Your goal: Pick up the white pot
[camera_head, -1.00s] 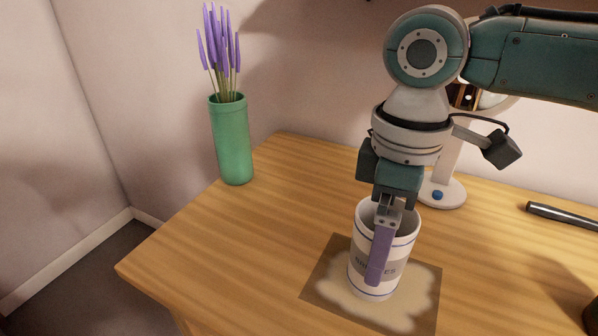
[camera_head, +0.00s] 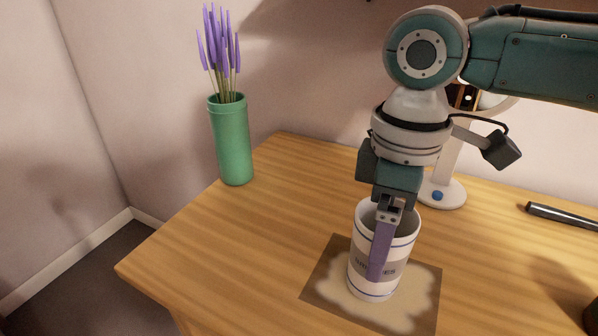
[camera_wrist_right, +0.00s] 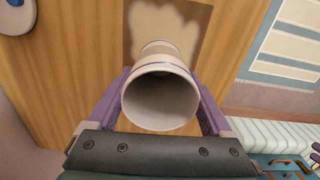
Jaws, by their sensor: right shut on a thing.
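The white pot (camera_head: 400,255) is an upright, open-topped cup with blue rings and a grey label band. It is over the brown mat with a pale blotch (camera_head: 318,283); I cannot tell whether its base is clear of the mat. My right gripper (camera_head: 378,262) points down and is shut on the pot, with one purple finger across its front. In the right wrist view, the pot (camera_wrist_right: 160,100) is between both purple fingers, and its inside looks empty. The far finger is hidden behind the pot in the head view. My left gripper is not in view.
A green vase (camera_head: 232,142) with purple flowers stands at the table's back left. A white stand (camera_head: 444,190) with a blue button is behind my right gripper. A dark cylinder (camera_head: 562,215) lies at the right. The wooden table (camera_head: 230,240) is clear left of the mat.

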